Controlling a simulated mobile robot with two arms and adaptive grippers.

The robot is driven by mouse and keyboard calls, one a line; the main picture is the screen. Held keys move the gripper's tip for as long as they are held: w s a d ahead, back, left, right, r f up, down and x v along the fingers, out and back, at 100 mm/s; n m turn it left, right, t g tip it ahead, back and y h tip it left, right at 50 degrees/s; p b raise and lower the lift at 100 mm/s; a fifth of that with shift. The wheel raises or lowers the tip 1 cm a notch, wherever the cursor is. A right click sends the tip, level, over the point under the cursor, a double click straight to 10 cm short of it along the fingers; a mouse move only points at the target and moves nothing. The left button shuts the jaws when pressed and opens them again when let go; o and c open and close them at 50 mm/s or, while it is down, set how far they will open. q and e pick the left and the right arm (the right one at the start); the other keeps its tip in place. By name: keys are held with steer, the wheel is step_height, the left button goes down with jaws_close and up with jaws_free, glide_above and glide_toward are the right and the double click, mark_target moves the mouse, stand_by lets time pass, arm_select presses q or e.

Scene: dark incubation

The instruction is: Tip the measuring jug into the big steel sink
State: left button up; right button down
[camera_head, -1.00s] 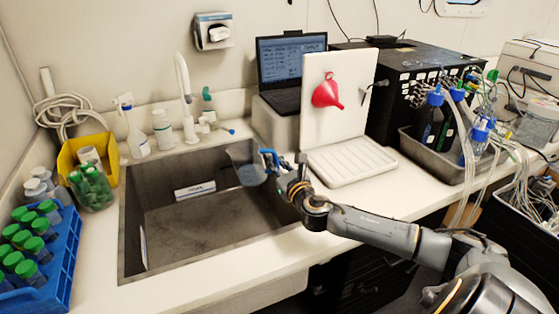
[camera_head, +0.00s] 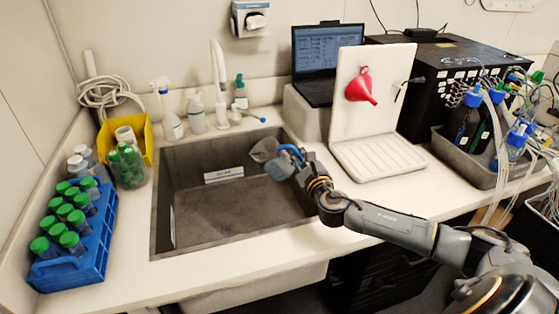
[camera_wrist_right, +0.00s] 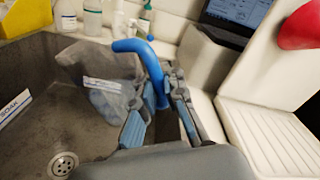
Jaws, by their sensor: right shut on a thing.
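The measuring jug (camera_head: 265,149) is clear with a blue handle. It is tilted over the right part of the big steel sink (camera_head: 163,200), its mouth toward the upper left in the head view. My right gripper (camera_head: 291,158) is shut on the jug's handle. In the right wrist view the fingers (camera_wrist_right: 150,110) close around the blue handle (camera_wrist_right: 150,62), and the jug body (camera_wrist_right: 95,65) hangs to the left, with bluish content or tint low in it. I cannot tell whether liquid is running out. My left gripper is not in view.
A white drying rack (camera_head: 380,160) with a red funnel (camera_head: 361,87) stands right of the sink. A tap (camera_head: 217,75) and bottles (camera_head: 171,120) line the back edge. A blue rack of green-capped tubes (camera_head: 75,235) and a yellow bin (camera_head: 143,136) stand on the left.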

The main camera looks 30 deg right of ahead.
steer(key=shift+a+r+n+p, duration=0.1)
steer(key=shift+r+n+p, duration=0.75)
steer(key=shift+p, duration=0.7)
steer(key=shift+r, duration=0.1)
steer(key=shift+w+a+r+n+p, duration=0.1)
steer(key=shift+a+r+n+p, duration=0.15)
steer(key=shift+r+n+p, duration=1.2)
steer(key=shift+f+m+p, duration=0.5)
steer(key=shift+m+p, duration=0.05)
steer(key=shift+m, duration=0.15)
steer(key=shift+a+r+p, duration=0.15)
steer(key=shift+r+p, duration=0.25)
steer(key=shift+p, duration=0.4)
steer(key=shift+w+a+r+n+p, duration=0.15)
steer(key=shift+r+n+p, duration=0.35)
steer(key=shift+n+p, duration=0.5)
steer(key=shift+a, duration=0.1)
